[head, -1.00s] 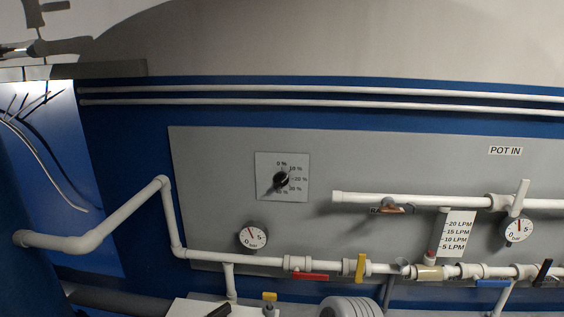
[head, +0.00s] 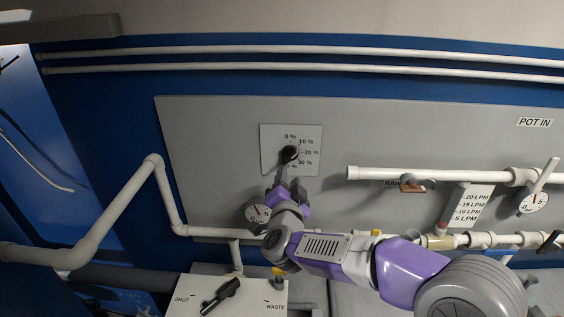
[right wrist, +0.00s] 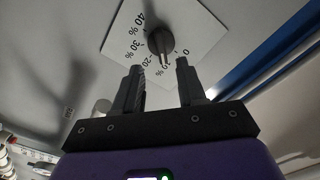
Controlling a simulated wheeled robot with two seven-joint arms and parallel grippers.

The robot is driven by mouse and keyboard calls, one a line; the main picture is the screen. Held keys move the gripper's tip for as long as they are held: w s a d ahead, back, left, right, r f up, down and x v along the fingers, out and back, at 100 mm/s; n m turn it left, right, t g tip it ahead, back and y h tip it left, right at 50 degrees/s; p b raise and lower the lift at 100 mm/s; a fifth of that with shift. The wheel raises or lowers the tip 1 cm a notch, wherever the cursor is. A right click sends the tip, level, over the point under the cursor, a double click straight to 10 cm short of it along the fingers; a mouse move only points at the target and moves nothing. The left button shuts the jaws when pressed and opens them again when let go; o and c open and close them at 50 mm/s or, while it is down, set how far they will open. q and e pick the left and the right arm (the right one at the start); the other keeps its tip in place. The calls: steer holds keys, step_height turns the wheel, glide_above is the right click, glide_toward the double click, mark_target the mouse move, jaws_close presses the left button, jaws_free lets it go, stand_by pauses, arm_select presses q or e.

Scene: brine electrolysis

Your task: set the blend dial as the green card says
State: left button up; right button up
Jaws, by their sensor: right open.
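The blend dial (head: 289,155) is a black knob on a white square plate with percent marks from 0 to 40, on the grey wall panel. It also shows in the right wrist view (right wrist: 160,40); there its pointer lies near the 10 % mark. My right gripper (head: 279,178) is just below the knob in the head view and hides part of the plate's lower edge. In the right wrist view its two fingers (right wrist: 158,68) are apart, with nothing between the tips, short of the knob. No green card and no left gripper show.
White pipes (head: 430,175) run along the panel at right and below. A white box with a black lever (head: 220,294), marked SHUT and WASTE, stands at bottom left. The panel left of the dial is clear.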

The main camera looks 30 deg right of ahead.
mark_target(290, 159)
steer(key=x, duration=0.4)
steer(key=p+x, duration=0.1)
steer(key=x, duration=0.1)
steer(key=shift+w+d+r, duration=0.1)
steer(key=shift+d+r, duration=0.2)
steer(key=shift+w+d+f, duration=0.1)
steer(key=shift+w+d, duration=0.1)
steer(key=shift+w, duration=0.3)
jaws_close()
